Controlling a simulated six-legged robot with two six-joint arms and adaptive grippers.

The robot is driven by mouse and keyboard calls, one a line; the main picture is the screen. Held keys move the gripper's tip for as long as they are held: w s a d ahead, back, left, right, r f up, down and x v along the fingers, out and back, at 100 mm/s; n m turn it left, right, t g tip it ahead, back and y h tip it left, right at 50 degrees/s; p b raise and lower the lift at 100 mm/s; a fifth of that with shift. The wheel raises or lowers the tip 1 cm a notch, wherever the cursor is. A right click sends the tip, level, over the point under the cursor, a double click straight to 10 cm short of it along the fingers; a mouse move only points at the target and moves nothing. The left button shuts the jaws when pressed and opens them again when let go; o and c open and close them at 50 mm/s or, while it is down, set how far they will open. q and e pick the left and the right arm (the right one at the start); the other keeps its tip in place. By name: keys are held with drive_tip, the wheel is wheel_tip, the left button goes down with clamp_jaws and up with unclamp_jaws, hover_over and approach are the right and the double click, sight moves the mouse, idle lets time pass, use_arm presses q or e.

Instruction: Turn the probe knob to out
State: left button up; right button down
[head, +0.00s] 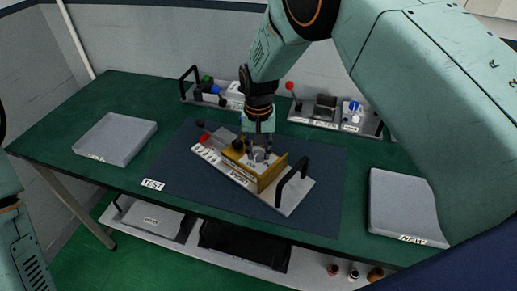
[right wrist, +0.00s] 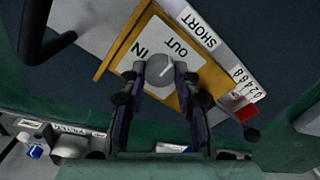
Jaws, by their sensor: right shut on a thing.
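The probe knob (right wrist: 159,70) is a round grey knob with a white pointer line, on a white plate marked IN and OUT. The pointer slants to the upper right in the right wrist view, toward the OUT side. My right gripper (right wrist: 160,73) is shut on the knob, one fingertip on each side. In the head view, the right gripper (head: 259,150) comes down from above onto the yellow-framed block of the unit (head: 296,198) on the dark mat, hiding part of the knob. My left gripper is out of view; only part of that arm shows at the left edge.
The unit has a black handle (head: 291,180) at its right end and a red slider (right wrist: 245,113) near a scale. Grey trays stand left (head: 117,138) and right (head: 397,204). Racks with small parts line the back. The mat (head: 322,165) is clear around the unit.

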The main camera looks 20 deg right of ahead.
sight(259, 154)
drive_tip(key=c, duration=1)
unclamp_jaws()
drive_tip(key=shift+r, duration=0.1)
wheel_tip(259, 154, up, 12)
drive_tip(key=shift+f, duration=0.1)
drive_tip(key=shift+s, duration=0.1)
